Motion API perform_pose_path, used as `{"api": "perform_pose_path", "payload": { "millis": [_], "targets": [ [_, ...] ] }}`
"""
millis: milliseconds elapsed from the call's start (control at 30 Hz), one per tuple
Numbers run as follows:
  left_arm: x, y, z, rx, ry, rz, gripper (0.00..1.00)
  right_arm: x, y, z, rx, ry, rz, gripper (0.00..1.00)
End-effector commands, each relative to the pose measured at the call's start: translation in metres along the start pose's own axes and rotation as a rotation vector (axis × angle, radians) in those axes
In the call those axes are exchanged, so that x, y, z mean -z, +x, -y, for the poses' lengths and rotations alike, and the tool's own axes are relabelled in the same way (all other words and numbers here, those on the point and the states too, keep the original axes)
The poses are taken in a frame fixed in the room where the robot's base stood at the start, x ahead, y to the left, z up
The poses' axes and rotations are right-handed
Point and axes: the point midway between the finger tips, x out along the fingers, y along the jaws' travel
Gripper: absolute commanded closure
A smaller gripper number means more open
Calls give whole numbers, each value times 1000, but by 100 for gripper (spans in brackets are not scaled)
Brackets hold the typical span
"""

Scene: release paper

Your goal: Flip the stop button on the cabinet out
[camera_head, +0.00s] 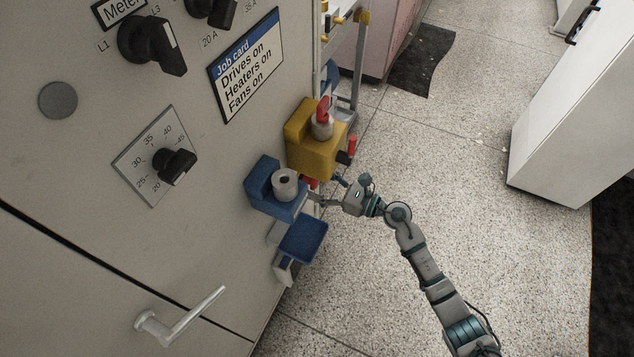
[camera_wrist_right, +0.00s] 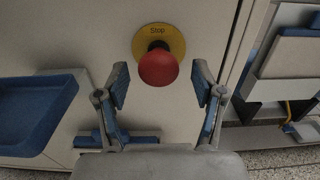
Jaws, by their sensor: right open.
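The stop button is a red mushroom knob (camera_wrist_right: 158,68) on a round yellow plate marked "Stop" (camera_wrist_right: 171,38), fixed to the pale cabinet face (camera_wrist_right: 205,28). In the right wrist view it stands just beyond and between my right gripper's fingertips (camera_wrist_right: 160,80), which are spread apart with no clear contact. In the head view my right gripper (camera_head: 328,196) reaches in beside the cabinet (camera_head: 90,215), below the yellow box. A small bit of red (camera_head: 311,183) shows near its fingers; the rest of the button is hidden there. My left gripper is not seen.
A yellow box (camera_head: 304,155) with a red-topped part and a blue holder (camera_head: 262,182) with a grey roll stick out from the cabinet near my gripper. A blue tray (camera_head: 303,240) sits below. A lever handle (camera_head: 180,318) is lower left. Speckled floor (camera_head: 470,240) is clear to the right.

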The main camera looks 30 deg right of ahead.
Motion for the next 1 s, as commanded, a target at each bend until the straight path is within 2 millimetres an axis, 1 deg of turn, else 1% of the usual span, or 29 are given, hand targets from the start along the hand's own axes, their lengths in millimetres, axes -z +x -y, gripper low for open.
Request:
{"api": "perform_pose_path", "payload": {
  "millis": [300, 400, 500, 667, 867, 1000],
  "targets": [
    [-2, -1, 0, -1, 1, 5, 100, 3, -70, 2, 2, 1, -5, 32],
    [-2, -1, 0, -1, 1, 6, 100, 3, -88, 2, 1, 2, -4, 32],
    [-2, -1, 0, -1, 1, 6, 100, 4, -100, 2, 1, 2, -4, 32],
    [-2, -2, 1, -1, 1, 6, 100, 2, -108, 2, 1, 2, -1, 32],
    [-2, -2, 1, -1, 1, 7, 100, 2, -109, 2, 1, 2, -1, 32],
    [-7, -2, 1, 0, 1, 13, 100, 2, -108, 2, 1, 2, -1, 32]
  ]
}}
